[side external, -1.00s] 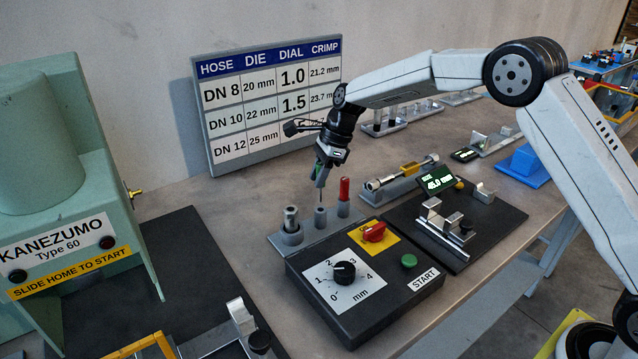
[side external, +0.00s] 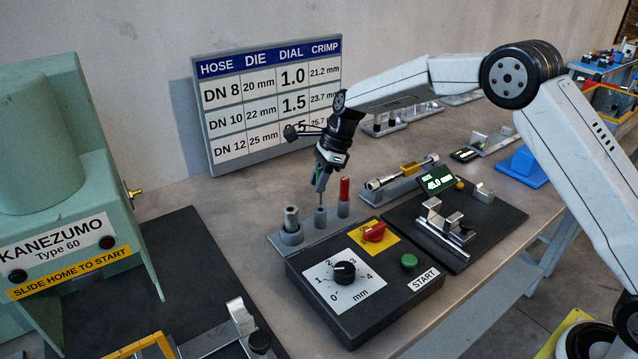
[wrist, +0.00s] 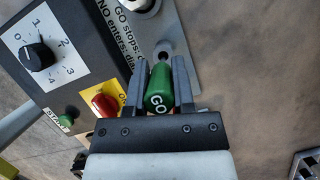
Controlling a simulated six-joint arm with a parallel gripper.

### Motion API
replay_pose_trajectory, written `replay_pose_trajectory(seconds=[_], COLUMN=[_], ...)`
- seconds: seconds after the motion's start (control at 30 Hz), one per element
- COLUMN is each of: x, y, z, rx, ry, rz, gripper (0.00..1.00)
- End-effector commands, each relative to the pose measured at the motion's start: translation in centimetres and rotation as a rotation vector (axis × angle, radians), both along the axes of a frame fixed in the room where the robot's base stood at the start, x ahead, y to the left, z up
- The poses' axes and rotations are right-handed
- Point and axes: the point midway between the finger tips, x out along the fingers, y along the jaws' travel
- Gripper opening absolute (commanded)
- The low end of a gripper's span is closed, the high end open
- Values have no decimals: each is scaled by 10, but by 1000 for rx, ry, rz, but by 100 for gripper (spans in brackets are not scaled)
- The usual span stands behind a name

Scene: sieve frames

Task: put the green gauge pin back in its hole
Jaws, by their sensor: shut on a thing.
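The green gauge pin, marked GO (wrist: 158,90), is between the two dark fingers of my gripper (wrist: 160,66), which is shut on it. In the side view my gripper (side external: 321,184) holds the pin pointing down, its thin grey shank over the middle grey socket (side external: 320,217) of the gauge stand (side external: 287,241). The shank's tip is at or just above the socket's mouth; I cannot tell whether it has entered. In the wrist view the socket shows just beyond the pin's far end and is partly hidden by it.
A red pin (side external: 344,190) stands to the right of the middle socket and a grey hex-topped post (side external: 291,220) to its left. The dial box (side external: 365,283), with a red knob (side external: 374,232), sits close in front. A chart board (side external: 265,100) stands behind.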

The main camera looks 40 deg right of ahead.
Motion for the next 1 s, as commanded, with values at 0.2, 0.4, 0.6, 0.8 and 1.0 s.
replay_pose_trajectory(seconds=[0.2,0.4,0.6,0.8,1.0], x=[0,0,0,0,0], y=[0,0,0,0,0], z=[-4,-9,-13,-17,-21], rx=[0,0,0,0,0], ry=[0,0,1,1,1], rz=[0,0,0,0,0], gripper=[0,0,0,0,0])
